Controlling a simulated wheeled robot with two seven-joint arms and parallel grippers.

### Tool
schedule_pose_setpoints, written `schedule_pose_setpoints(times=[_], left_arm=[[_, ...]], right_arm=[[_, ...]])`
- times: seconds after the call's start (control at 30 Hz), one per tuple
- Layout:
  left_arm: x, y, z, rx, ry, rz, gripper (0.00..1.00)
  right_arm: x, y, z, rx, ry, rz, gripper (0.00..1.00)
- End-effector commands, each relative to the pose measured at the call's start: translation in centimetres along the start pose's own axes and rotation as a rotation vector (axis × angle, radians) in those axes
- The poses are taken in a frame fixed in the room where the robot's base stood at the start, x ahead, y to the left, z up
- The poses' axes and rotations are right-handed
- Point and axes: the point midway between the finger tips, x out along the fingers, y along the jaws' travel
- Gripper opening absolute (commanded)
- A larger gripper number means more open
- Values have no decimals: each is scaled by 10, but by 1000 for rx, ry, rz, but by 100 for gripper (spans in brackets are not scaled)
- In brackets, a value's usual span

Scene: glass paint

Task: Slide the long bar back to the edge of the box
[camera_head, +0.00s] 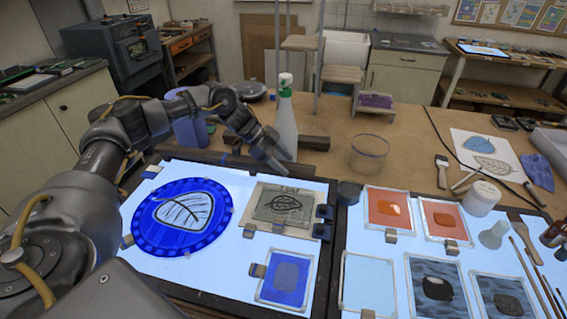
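A long dark bar (220,159) lies along the far edge of the left light box (138,183). My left arm reaches over its left part, and my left gripper (279,163) points down near its right part. I cannot tell whether the gripper touches the bar or whether its fingers are apart. A shorter brown bar (315,143) lies on the table behind the box, partly behind the spray bottle. My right gripper is not in view.
A white-green spray bottle (284,122) stands just behind my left gripper. A blue glass disc (160,220) and a leaf panel (283,206) lie on the light box. A clear glass bowl (368,153) stands to the right. The right light box holds several panels.

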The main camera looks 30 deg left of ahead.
Motion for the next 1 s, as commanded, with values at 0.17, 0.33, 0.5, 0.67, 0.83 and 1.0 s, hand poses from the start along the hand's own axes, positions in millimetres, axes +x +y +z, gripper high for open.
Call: schedule_pose_setpoints(times=[0.17,0.33,0.5,0.67,0.83,1.0], left_arm=[[1,1,1,-1,-2,4,58],[-1,1,2,-2,-3,5,58],[-21,0,3,-1,-2,1,58],[-54,0,3,-1,-1,0,58],[-84,-1,2,-2,-1,1,58],[-102,-1,1,-2,-2,3,58]], right_arm=[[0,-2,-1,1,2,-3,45],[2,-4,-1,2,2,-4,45],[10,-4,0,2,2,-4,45],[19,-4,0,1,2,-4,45],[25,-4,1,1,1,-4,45],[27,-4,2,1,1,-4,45]])
